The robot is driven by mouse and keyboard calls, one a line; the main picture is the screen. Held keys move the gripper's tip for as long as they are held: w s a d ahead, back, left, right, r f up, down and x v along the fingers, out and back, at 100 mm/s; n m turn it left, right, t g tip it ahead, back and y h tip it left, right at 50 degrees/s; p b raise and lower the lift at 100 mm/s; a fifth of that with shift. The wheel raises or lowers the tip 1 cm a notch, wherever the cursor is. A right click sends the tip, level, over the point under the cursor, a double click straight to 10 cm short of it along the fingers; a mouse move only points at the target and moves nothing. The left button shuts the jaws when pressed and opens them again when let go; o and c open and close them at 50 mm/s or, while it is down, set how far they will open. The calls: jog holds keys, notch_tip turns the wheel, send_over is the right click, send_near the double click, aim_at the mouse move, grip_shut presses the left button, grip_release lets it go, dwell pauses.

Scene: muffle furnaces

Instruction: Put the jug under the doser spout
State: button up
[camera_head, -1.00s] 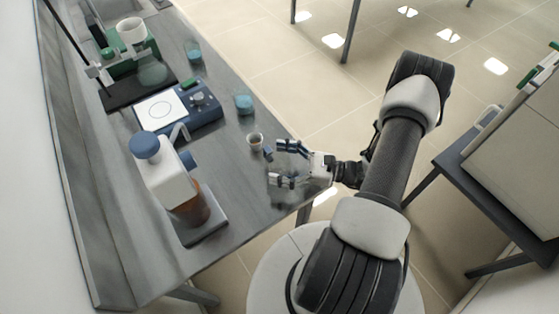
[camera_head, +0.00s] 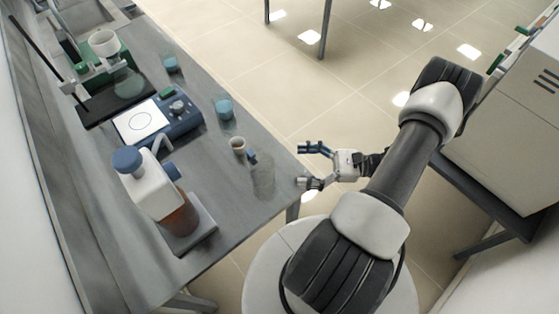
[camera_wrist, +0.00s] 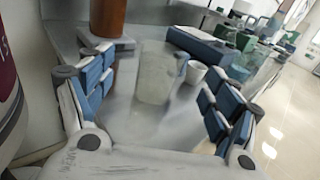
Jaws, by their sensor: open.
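The clear, see-through jug (camera_head: 263,175) stands upright on the grey bench, near its front edge. In the wrist view the jug (camera_wrist: 157,78) stands ahead, framed between the finger pads. The doser (camera_head: 150,185) is a white unit with a blue cap and an amber bottle, left of the jug. The jug is not under the spout.
A small white cup (camera_head: 237,145) stands close behind the jug. A blue-and-white stirrer plate (camera_head: 155,122), a beaker of blue liquid (camera_head: 224,108) and another beaker (camera_head: 171,64) stand farther back. Bare bench lies between doser and jug.

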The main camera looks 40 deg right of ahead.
jog(key=s+a+r+n+g+h, duration=0.2)
jog(key=a+r+n+h, duration=0.4)
jog(key=a+r+n, duration=0.3)
jog(key=s+a+r+n+g+h, duration=0.3)
jog(key=a+r+n+h, duration=0.4)
jog(key=r+n, duration=0.9)
jog(key=shift+a+r+n+g, duration=0.4)
jog(key=shift+a+r+g, duration=0.4)
jog(key=shift+a+r, duration=0.65)
jog(key=shift+s+a+f, duration=0.1)
jog(key=shift+a+f, duration=0.05)
jog(key=shift+f+b, duration=0.35)
